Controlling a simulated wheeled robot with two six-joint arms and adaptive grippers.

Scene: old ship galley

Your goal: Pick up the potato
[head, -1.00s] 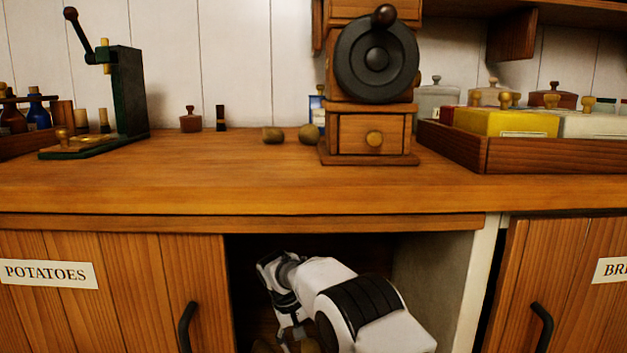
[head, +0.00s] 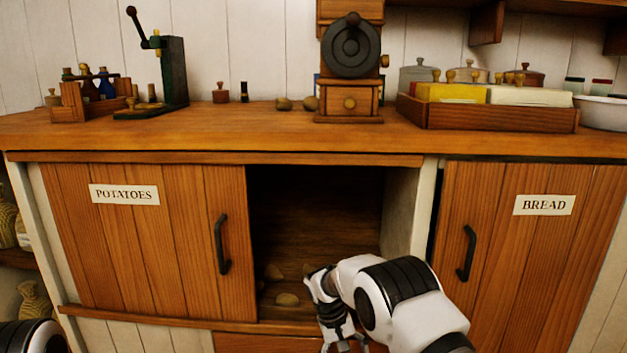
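Two more roundish brown things like potatoes (head: 283,104) sit on the counter left of the grinder. My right gripper (head: 344,342) points down at the cupboard's front edge, right of the potatoes. Its fingertips are small and partly cut off by the bottom of the picture, so its opening and any contents are unclear. My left gripper is out of view.
The sliding door labelled POTATOES (head: 150,240) covers the cupboard's left part. A BREAD door (head: 535,260) is shut at right. The counter (head: 250,132) holds a wooden grinder (head: 350,102), a green lever press (head: 172,75) and a tray of boxes (head: 500,119). The counter's front strip is clear.

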